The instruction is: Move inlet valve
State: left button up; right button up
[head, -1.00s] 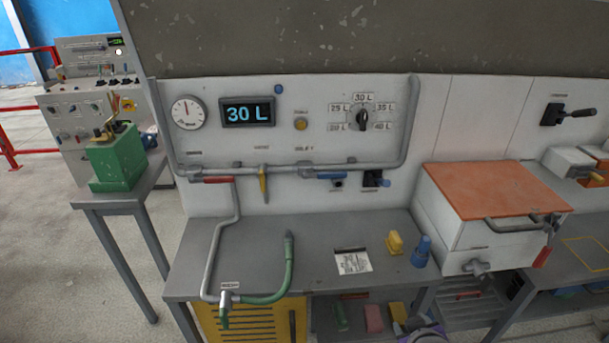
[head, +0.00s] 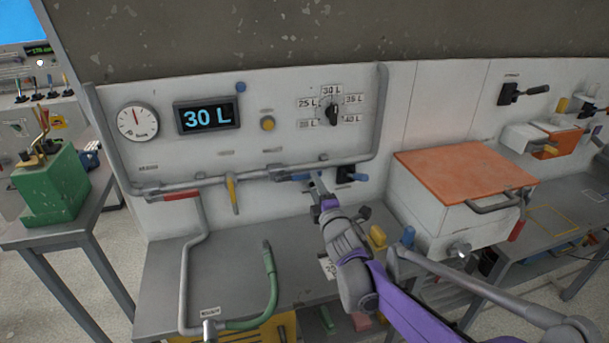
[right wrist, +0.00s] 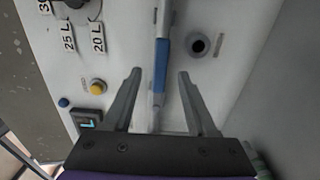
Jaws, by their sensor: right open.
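A grey pipe (head: 212,181) runs along the panel and carries a red handle (head: 182,196), a yellow handle (head: 232,193) and a blue handle (head: 290,178). Their labels are too small to read, so I cannot tell which is the inlet valve. My right gripper (head: 317,186) is at the right end of the blue handle. In the right wrist view the open fingers (right wrist: 159,74) stand on either side of the blue handle (right wrist: 161,62), apart from it. My left gripper is out of view.
A display (head: 207,115) reads 30 L, and a dial (head: 333,114) is beside it. A green hose (head: 270,285) rises over the grey bench (head: 155,265). A white box with an orange lid (head: 460,172) stands to the right. My right arm covers part of the bench.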

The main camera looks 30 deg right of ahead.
aim_at(309, 176)
jog(key=x, duration=0.6)
jog(key=shift+w, duration=0.25)
grip_shut()
dwell(1.2)
